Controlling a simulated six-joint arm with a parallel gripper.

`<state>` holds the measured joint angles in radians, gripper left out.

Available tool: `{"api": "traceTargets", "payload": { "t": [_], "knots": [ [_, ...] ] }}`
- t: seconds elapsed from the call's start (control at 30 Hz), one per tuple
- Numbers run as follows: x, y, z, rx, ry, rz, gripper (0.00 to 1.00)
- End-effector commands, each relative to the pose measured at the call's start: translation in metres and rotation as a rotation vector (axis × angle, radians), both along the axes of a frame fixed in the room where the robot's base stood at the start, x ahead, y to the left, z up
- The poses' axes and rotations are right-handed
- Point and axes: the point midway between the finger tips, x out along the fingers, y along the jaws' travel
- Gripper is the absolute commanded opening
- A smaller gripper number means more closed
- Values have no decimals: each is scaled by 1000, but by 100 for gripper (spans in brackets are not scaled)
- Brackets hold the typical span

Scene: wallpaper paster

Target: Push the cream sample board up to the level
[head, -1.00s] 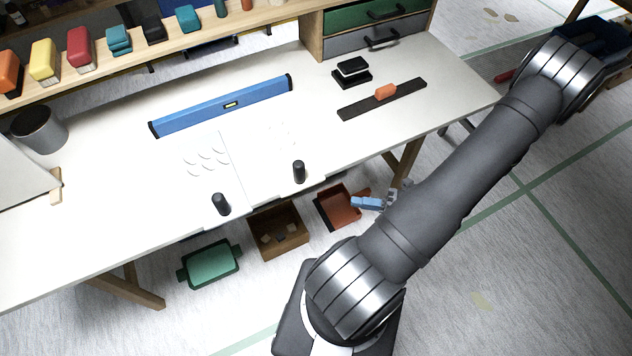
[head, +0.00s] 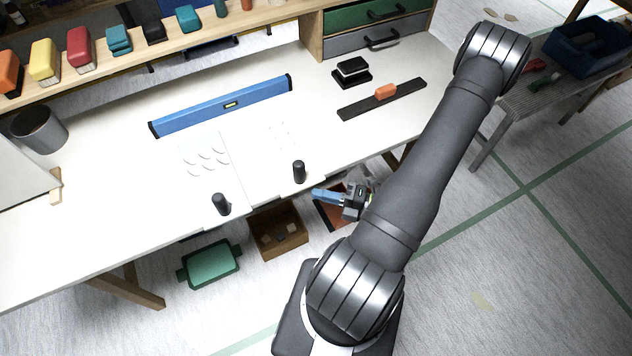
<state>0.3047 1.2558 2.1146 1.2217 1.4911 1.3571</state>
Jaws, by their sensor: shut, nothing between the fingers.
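The blue level (head: 222,104) lies at a slant across the table, towards the back. Two pale sample boards lie in front of it, nearly the same colour as the tabletop. The left board (head: 206,172) bears curved marks, and the right board (head: 268,152) bears small marks. I cannot tell by colour which is the cream one. A dark knob stands near the front of each, left (head: 221,204) and right (head: 299,172). My gripper (head: 316,193) has blue fingers, is shut and empty, and points left just off the table's front edge, right of the right knob and touching neither board.
A dark strip with an orange handle (head: 386,91) and a black block (head: 351,72) lie to the right. A grey cup (head: 40,129) stands at the left. A green tray (head: 211,265) and a brown box (head: 279,231) sit below the front edge.

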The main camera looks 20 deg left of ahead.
Motion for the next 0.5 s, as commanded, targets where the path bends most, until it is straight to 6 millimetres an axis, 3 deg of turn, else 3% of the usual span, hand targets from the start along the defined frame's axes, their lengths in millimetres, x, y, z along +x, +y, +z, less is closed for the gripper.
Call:
{"api": "traceTargets", "payload": {
  "t": [0.2,0.5],
  "knots": [
    [17,18,0,0,-2,4,0],
    [27,28,0,0,-2,0,0]
  ]
}}
